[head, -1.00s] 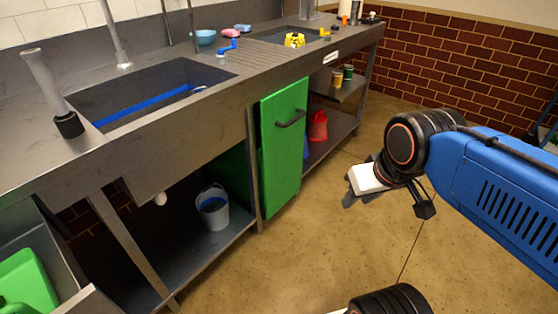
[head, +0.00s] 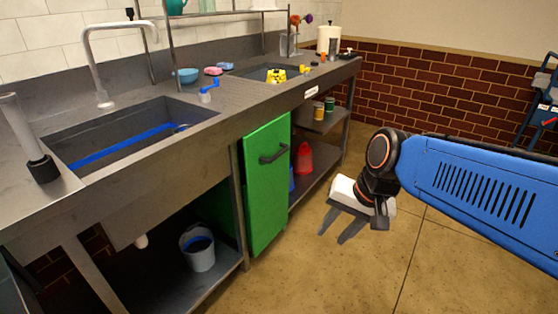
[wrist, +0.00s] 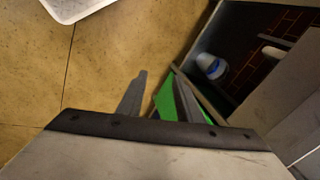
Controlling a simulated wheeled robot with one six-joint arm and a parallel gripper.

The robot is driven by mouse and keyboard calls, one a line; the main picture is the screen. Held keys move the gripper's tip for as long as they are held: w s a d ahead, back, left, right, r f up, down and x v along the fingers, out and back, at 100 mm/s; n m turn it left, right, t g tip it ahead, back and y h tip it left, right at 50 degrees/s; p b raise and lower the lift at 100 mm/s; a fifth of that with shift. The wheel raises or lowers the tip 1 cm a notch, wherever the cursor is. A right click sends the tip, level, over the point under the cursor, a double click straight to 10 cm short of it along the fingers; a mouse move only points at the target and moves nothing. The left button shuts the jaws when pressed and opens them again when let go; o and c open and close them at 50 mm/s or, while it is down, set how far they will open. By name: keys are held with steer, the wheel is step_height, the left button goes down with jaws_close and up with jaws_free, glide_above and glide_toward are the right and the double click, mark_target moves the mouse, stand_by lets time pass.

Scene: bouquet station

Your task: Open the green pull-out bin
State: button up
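The green pull-out bin (head: 266,190) stands under the steel counter, its green front upright with a dark bar handle (head: 274,153) near the top. The front looks roughly in line with the counter's legs. My gripper (head: 331,229) is to the right of the bin, over the floor, apart from the handle, with its two fingers spread and nothing between them. In the wrist view, my open gripper (wrist: 160,94) points down, and part of the green bin (wrist: 166,100) shows between and behind the fingers. The handle cannot be made out in the wrist view.
A grey bucket (head: 198,249) stands on the lower shelf left of the bin. A red container (head: 304,160) is on the shelf to its right. The counter (head: 170,185) juts above. The floor (head: 330,280) before the bin is clear.

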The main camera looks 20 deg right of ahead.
steer(key=w+a+m+y, duration=0.4)
steer(key=w+m, duration=0.5)
steer(key=m, duration=0.2)
steer(key=m+t+y, duration=0.3)
steer(key=m+t, duration=0.6)
steer(key=m, duration=2)
glide_toward(280, 152)
steer(key=x, duration=1)
steer(key=shift+w+f, duration=0.1)
steer(key=shift+f, duration=0.35)
steer(key=shift+c, duration=0.6)
jaws_close()
